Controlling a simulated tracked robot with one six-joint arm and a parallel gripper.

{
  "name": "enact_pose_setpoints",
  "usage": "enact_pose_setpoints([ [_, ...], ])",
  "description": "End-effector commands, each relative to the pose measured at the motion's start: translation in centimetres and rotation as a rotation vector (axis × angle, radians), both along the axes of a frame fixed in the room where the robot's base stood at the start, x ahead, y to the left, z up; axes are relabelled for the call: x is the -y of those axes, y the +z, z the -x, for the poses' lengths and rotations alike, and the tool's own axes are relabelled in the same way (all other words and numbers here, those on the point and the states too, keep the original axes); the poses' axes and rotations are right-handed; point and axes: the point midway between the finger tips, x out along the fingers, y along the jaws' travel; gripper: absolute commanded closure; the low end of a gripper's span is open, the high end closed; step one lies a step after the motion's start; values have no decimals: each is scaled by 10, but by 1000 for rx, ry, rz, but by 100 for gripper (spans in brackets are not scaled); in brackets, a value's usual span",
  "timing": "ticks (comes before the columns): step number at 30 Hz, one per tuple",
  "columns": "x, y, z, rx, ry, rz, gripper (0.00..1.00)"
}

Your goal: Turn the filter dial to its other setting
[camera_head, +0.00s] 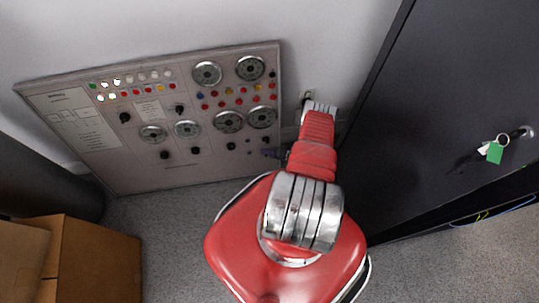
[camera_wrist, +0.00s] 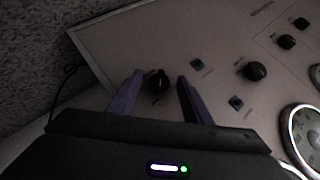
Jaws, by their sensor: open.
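In the wrist view a small round black dial (camera_wrist: 158,82) sits on the panel between the two purple fingers of my gripper (camera_wrist: 160,80). The fingers are open, one on each side of the dial, with a gap to each. Its label is too small to read, so I cannot confirm it is the filter dial, and its setting is unclear. In the head view my gripper (camera_head: 270,153) is at the lower right of the control panel (camera_head: 65,96), and my red arm hides part of that area.
The panel carries several gauges (camera_head: 228,121), coloured lights and other black knobs; one knob (camera_wrist: 255,71) is to the right in the wrist view. A dark cabinet (camera_head: 440,100) with keys and a green tag (camera_head: 494,152) stands at right. Cardboard boxes (camera_head: 95,262) are at lower left.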

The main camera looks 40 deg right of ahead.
Motion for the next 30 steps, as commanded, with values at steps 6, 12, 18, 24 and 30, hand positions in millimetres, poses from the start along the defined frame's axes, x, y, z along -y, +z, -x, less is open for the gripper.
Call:
enact_pose_setpoints([
  [6, 0, 0, 0, 0, 0, 0, 55],
  [12, 0, 0, 0, 0, 1, 1, 69],
  [18, 0, 0, 0, 0, 1, 1, 83],
  [24, -6, 0, 0, -1, 1, -2, 96],
  [30, -1, 1, -1, -2, 5, 5, 96],
])
